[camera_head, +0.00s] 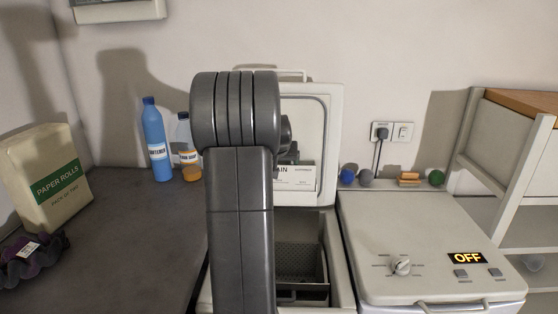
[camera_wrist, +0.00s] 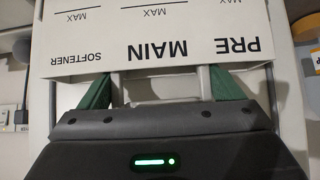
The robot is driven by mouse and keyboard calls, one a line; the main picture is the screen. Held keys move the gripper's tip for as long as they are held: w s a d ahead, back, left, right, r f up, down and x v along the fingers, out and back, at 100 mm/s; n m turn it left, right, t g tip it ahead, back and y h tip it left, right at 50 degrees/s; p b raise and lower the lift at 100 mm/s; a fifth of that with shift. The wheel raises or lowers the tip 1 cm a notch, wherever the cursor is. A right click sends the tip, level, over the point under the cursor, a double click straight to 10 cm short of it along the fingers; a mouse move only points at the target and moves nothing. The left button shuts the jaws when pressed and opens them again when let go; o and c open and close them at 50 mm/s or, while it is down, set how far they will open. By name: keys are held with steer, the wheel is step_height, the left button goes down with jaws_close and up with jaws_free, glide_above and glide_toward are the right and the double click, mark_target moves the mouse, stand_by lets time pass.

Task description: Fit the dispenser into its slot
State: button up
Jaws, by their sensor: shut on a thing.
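The dispenser (camera_wrist: 160,45) is a white tray with upside-down labels PRE, MAIN and SOFTENER in the wrist view. In the head view, the dispenser (camera_head: 296,177) shows partly right of my arm, in front of the raised lid of the left toploader. My gripper (camera_wrist: 160,86) has green-padded fingers on either side of the dispenser's near end and is shut on it. In the head view my arm hides most of the gripper. The left toploader (camera_head: 340,262) is open, with a dark perforated drum inside. I cannot make out the slot.
The right toploader (camera_head: 425,235) is closed, with a knob and an OFF display. Small balls and an orange block lie behind it. On the dark counter (camera_head: 140,235) stand a blue bottle (camera_head: 156,142), an orange bottle (camera_head: 187,155) and a paper rolls pack (camera_head: 48,180). A shelf (camera_head: 520,150) stands right.

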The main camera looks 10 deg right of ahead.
steer(key=shift+s+f+b, duration=0.15)
steer(key=shift+f+b, duration=1.45)
steer(key=shift+f, duration=0.35)
steer(key=o, duration=1.4)
steer(key=shift+c, duration=0.2)
steer(key=v, duration=1.3)
steer(key=shift+s+a+r, duration=0.15)
steer(key=shift+s+r, duration=0.1)
steer(key=shift+s, duration=0.05)
steer(key=x, duration=1.4)
steer(key=shift+r+p, duration=0.3)
steer(key=shift+r, duration=0.05)
